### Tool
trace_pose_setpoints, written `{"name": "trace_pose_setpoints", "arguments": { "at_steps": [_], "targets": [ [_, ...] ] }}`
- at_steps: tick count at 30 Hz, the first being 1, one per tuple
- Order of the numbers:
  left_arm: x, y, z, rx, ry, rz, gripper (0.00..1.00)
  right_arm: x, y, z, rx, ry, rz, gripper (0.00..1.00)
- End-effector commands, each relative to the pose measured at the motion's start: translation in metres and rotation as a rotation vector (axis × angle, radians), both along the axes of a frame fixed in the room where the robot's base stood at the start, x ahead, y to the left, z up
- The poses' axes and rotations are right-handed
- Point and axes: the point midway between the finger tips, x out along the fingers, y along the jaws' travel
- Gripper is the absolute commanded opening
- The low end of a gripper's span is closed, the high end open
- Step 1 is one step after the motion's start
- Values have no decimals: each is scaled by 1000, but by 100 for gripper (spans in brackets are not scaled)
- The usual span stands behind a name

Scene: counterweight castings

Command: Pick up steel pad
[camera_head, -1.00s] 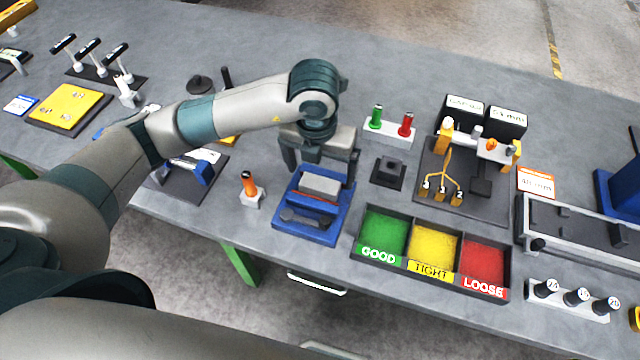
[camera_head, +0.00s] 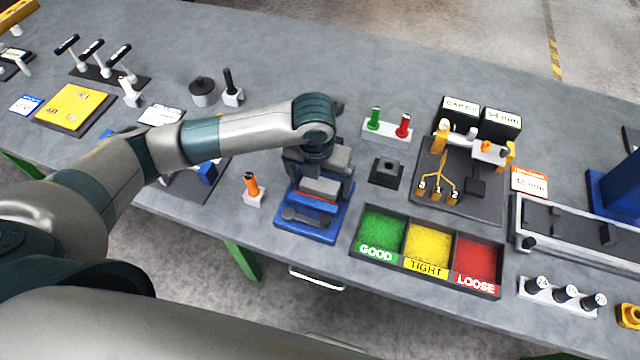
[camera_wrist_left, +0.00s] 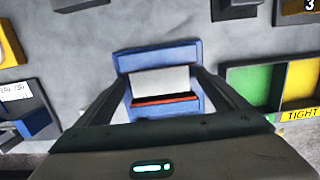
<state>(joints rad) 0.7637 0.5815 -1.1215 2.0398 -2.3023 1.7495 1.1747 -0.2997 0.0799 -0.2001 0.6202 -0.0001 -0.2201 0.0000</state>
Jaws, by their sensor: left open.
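The steel pad, a light grey block (camera_head: 321,187), lies in the back part of a blue tray (camera_head: 312,233). My left gripper (camera_head: 319,182) is open and pointing down over the tray, with one finger on each side of the pad. In the left wrist view the fingers (camera_wrist_left: 161,92) straddle the pad, apart from its ends. The gripper body partly hides the tray's back. My right gripper is not in view.
An orange-handled tool (camera_head: 251,186) stands at left. A black block (camera_head: 386,171) and the three-colour sorting bin (camera_head: 352,262) are close at right.

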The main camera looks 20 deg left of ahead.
Motion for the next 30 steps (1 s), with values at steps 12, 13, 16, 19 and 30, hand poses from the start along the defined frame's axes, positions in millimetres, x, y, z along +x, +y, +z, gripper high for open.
{"name": "trace_pose_setpoints", "arguments": {
  "at_steps": [12, 13, 16, 19, 30],
  "targets": [
    [0, 0, 0, 0, 0, 0, 30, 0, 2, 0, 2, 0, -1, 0],
    [1, 0, 1, -1, -2, 0, 30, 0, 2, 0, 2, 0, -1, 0],
    [1, 0, 1, -1, -2, 0, 24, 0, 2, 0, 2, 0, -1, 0],
    [1, 0, 2, -1, -2, 0, 24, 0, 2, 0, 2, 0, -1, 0],
    [2, 0, 21, -2, -7, 0, 24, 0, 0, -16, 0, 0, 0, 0]
  ]
}}
